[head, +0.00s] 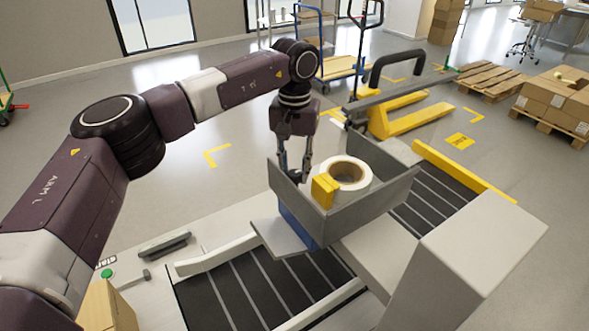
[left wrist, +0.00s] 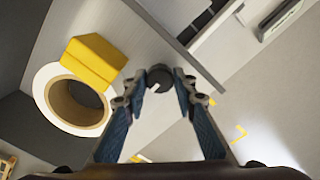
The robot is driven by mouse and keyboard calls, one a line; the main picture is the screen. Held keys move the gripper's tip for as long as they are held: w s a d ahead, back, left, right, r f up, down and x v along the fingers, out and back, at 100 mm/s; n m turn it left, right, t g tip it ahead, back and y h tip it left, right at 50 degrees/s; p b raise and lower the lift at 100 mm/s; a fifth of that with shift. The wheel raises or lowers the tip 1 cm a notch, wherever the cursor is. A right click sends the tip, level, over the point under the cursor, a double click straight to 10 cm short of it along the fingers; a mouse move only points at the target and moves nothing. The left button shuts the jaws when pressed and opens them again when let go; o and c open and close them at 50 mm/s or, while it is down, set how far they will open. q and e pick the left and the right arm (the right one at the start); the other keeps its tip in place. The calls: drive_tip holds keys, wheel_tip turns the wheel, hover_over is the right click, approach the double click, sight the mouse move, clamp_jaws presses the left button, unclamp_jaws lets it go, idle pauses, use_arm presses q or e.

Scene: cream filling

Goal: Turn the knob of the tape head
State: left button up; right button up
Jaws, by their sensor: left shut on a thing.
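The tape head is a grey open-topped box (head: 350,215) on the machine in the head view. It holds a white tape roll (head: 349,172) with a brown core and a yellow block (head: 324,190). The roll (left wrist: 72,100) and block (left wrist: 93,61) also show at the left of the left wrist view. My right gripper is not in view.
Black roller conveyors (head: 250,290) run through the machine, with a large light grey housing (head: 470,245) at right. A cardboard box (head: 105,306) stands at lower left.

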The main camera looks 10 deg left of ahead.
sight(295, 173)
use_arm(q)
drive_tip(key=shift+w+r, duration=0.1)
idle(0.3)
drive_tip(key=o, duration=1.2)
drive_tip(key=shift+c, duration=0.2)
wheel_tip(295, 173, up, 12)
